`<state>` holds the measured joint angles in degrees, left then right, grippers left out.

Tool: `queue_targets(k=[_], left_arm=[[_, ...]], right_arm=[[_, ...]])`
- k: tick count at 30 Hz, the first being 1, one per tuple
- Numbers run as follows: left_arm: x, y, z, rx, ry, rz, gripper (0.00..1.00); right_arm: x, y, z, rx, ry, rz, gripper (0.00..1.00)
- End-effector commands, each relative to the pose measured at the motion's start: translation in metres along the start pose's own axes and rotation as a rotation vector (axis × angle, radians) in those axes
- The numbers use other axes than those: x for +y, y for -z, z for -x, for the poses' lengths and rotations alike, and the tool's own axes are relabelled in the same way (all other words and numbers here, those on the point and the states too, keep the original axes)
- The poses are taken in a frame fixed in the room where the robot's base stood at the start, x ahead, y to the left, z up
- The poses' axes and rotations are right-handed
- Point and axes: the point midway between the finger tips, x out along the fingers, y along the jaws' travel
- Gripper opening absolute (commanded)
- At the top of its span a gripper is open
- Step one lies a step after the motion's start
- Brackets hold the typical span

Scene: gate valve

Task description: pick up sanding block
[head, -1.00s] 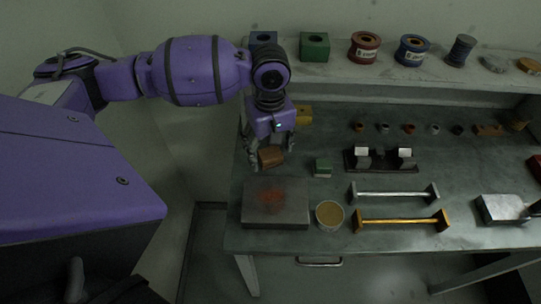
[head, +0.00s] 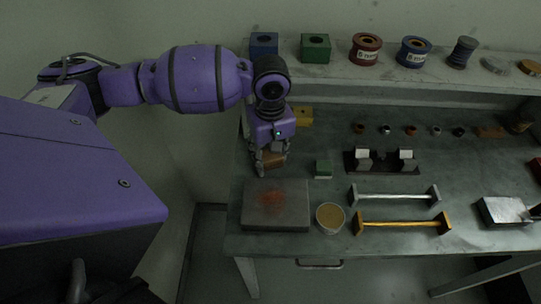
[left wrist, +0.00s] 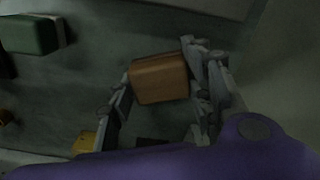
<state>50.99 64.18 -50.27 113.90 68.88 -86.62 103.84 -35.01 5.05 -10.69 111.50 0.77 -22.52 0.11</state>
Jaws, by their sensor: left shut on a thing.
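The sanding block, a brown block (head: 272,159), is between the fingers of my left gripper (head: 271,167) near the left end of the bench, behind a grey plate. In the left wrist view the brown block (left wrist: 159,79) sits between the two fingers of my left gripper (left wrist: 157,82), which are shut on it from both sides. In the head view the fingers hide part of it. I cannot tell whether it touches the bench. My right gripper is not in view.
The grey plate (head: 260,217) with a reddish patch lies in front, beside a round tin (head: 330,217). A green block (head: 323,168) with a pale underside stands to the right. Silver (head: 394,195) and gold (head: 402,224) bars lie farther right. A shelf (head: 390,77) runs behind.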

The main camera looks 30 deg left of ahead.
Motion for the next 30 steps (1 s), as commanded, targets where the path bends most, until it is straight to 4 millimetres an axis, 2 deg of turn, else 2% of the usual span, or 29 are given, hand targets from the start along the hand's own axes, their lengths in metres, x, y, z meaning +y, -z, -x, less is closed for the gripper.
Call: queue_targets(k=[5,10,19,24,30], left_arm=[[0.001,0.0,0.012,0.001,-0.003,0.0,0.15],[0.001,-0.002,0.036,0.001,-0.004,-0.001,0.15],[0.005,-0.052,0.096,0.003,-0.009,-0.005,0.15],[0.008,-0.091,0.111,0.0,-0.007,-0.007,0.15],[0.01,-0.122,0.124,0.001,-0.004,-0.004,0.15]], right_arm=[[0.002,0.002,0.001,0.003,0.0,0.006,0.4],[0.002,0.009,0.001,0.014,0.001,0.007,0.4],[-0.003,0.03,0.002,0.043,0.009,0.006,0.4],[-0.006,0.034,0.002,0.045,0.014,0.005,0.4],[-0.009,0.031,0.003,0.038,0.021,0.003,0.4]])
